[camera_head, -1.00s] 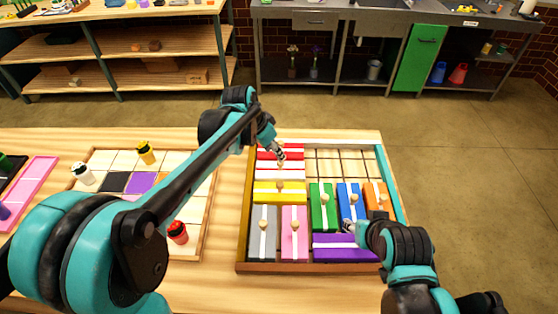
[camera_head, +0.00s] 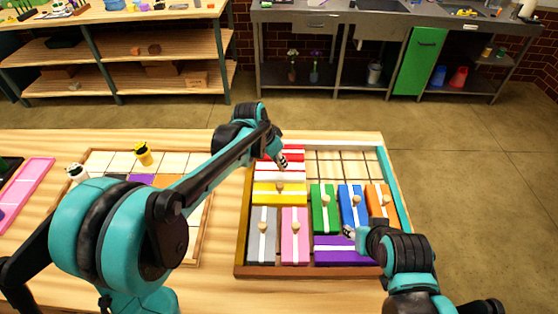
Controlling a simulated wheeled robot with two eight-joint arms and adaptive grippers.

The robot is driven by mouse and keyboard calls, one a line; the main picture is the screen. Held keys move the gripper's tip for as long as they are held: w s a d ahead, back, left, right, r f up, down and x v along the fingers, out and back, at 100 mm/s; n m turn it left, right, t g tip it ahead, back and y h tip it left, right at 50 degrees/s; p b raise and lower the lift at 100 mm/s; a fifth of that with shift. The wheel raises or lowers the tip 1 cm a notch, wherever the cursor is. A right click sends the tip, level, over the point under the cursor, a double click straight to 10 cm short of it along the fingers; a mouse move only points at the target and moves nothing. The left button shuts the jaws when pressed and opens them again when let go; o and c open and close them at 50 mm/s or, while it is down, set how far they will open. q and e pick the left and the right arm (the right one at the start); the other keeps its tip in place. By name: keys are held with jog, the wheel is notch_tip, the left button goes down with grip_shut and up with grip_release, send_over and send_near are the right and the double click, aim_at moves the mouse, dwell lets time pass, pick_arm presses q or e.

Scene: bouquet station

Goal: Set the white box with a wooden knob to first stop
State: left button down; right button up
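The white box (camera_head: 265,177) has a red stripe along it and lies in the left column of the wooden tray (camera_head: 242,225), between a red box with a white stripe (camera_head: 265,154) and a yellow box (camera_head: 262,194). Its knob is not clearly seen, as my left gripper (camera_head: 283,161) is over the right part of the red and white boxes. The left fingers are small and dark here, and whether they hold a knob cannot be told. My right gripper (camera_head: 349,231) is low by the blue box (camera_head: 346,196) and purple box (camera_head: 330,251). Its finger opening is unclear.
Grey (camera_head: 262,248), pink (camera_head: 288,249), green (camera_head: 318,217) and orange (camera_head: 373,192) boxes fill much of the tray. The tray's upper right grid (camera_head: 340,165) is empty. A second tray (camera_head: 205,225) at left is partly behind my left arm.

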pick_arm(q)
jog(key=d+p, duration=0.1)
jog(key=d, duration=0.7)
jog(key=d+p, duration=0.1)
jog(key=d, duration=0.8)
jog(key=d+p, duration=0.1)
jog(key=d, duration=0.8)
jog(key=shift+w+d+p, duration=0.25)
jog(key=shift+w+p, duration=0.1)
jog(key=shift+w, duration=0.05)
pick_arm(e)
notch_tip(320, 180, up, 4)
jog(key=shift+a+f, duration=0.1)
pick_arm(q)
jog(key=shift+d, duration=0.1)
jog(key=c, duration=1.4)
grip_release()
jog(key=shift+o, duration=0.2)
jog(key=shift+d, duration=0.15)
pick_arm(e)
jog(key=shift+d, duration=0.2)
